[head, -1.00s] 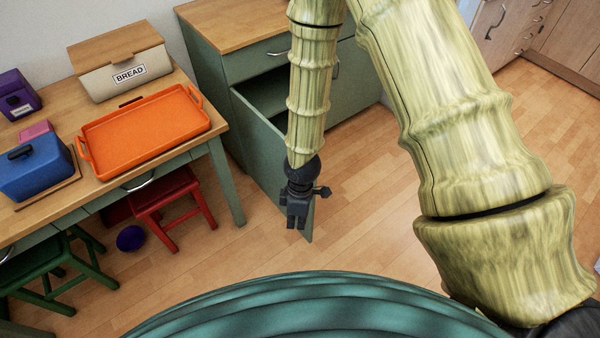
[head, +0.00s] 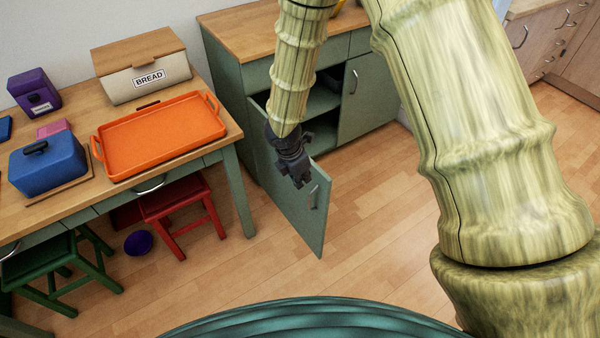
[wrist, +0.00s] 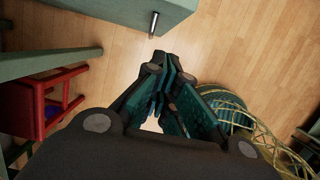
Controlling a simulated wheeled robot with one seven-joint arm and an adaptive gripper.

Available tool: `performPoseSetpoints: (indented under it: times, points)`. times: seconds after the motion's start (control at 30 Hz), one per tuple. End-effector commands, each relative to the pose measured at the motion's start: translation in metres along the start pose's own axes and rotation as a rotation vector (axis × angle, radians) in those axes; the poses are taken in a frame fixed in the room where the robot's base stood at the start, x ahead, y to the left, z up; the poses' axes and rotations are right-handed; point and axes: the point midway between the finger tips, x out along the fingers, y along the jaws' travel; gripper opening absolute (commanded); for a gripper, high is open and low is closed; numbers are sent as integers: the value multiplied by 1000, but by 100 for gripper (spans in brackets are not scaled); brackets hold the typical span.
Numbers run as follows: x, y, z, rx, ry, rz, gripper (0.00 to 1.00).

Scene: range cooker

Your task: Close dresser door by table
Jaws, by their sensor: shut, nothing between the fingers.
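The green dresser (head: 226,75) stands at the back, beside the table (head: 222,143). Its left door (head: 300,215) stands wide open toward me, with the handle (head: 314,197) on the face I see. The wrist view shows a green panel (wrist: 110,12) with a metal handle (wrist: 153,25) at the top, beyond my fingers. My gripper (head: 299,183) is shut and empty. It hangs by the door's upper part, overlapping the handle face in the head view; I cannot tell if it touches. It also shows in the wrist view (wrist: 164,70). My arm hides part of the open compartment.
The table holds an orange tray (head: 160,137), a bread box (head: 140,83) and a blue box (head: 47,172). A red stool (head: 180,205) and a green stool (head: 65,265) stand at the table. The dresser's right door (head: 366,95) is shut. Floor right of the open door is clear.

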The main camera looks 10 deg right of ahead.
Motion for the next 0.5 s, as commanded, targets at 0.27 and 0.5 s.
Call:
performPoseSetpoints:
  times: [0.27, 0.5]
  points:
    - [42, -1, 0, 0, 0, -3, 0]
    - [54, 0, 23, 4, 2, 0, 0]
